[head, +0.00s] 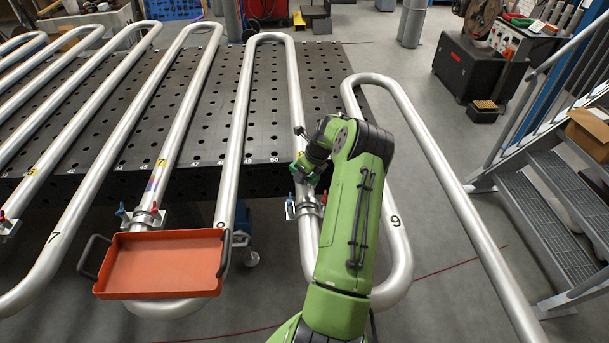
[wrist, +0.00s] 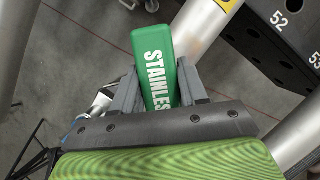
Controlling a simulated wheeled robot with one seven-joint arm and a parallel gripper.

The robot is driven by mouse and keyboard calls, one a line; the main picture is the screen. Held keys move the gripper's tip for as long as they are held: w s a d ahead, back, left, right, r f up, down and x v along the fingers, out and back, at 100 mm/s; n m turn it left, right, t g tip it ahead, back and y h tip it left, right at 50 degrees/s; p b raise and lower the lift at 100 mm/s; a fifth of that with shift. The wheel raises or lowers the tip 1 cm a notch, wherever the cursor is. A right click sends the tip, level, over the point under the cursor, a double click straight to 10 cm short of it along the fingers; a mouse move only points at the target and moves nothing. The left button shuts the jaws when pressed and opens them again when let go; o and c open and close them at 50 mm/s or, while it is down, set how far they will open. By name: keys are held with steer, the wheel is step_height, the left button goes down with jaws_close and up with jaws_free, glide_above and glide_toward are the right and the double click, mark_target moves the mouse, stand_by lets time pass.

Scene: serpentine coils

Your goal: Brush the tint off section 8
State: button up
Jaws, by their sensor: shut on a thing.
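My gripper (wrist: 158,82) is shut on a green block-shaped handle (wrist: 155,62) with white lettering beginning "STAINLES". Bristles are not visible. In the head view my gripper (head: 306,168) is beside the pipe run right of the mark that appears to be 8 (head: 221,226), just above its clamp (head: 304,209). That mark is partly covered by the tray handle. A purple-blue tint (head: 154,184) shows on the pipe left of that mark, below a yellow label (head: 160,163). I cannot tell whether the pipe under my gripper has tint; my arm and gripper hide part of it.
An orange tray (head: 122,293) sits over the front bend of the pipe at left. A pipe bend marked 9 (head: 395,221) is close right of my arm. The perforated black table (head: 210,125) lies behind the clamps. Metal stairs (head: 535,190) stand at far right.

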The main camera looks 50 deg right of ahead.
mark_target(302, 185)
steer(key=shift+w+d+r, duration=0.1)
steer(key=shift+w+d, duration=0.95)
steer(key=shift+d, duration=0.15)
steer(key=shift+w+d, duration=1.45)
steer(key=shift+d, duration=0.2)
steer(key=shift+s+a+f+b, duration=0.2)
steer(key=shift+s+a+b, duration=0.45)
steer(key=shift+s+a, duration=0.2)
steer(key=shift+s+a+r+b, duration=0.15)
steer(key=shift+s+a+b, duration=0.55)
steer(key=shift+a, duration=0.2)
steer(key=shift+s+a+f+b, duration=0.2)
steer(key=shift+s+a+b, duration=0.3)
steer(key=shift+s+a+r+b, duration=0.2)
steer(key=shift+s+a+b, duration=0.5)
steer(key=shift+s+a, duration=0.5)
steer(key=shift+s+a+f+b, duration=0.1)
steer(key=shift+s+a+b, duration=0.25)
steer(key=shift+a, duration=0.3)
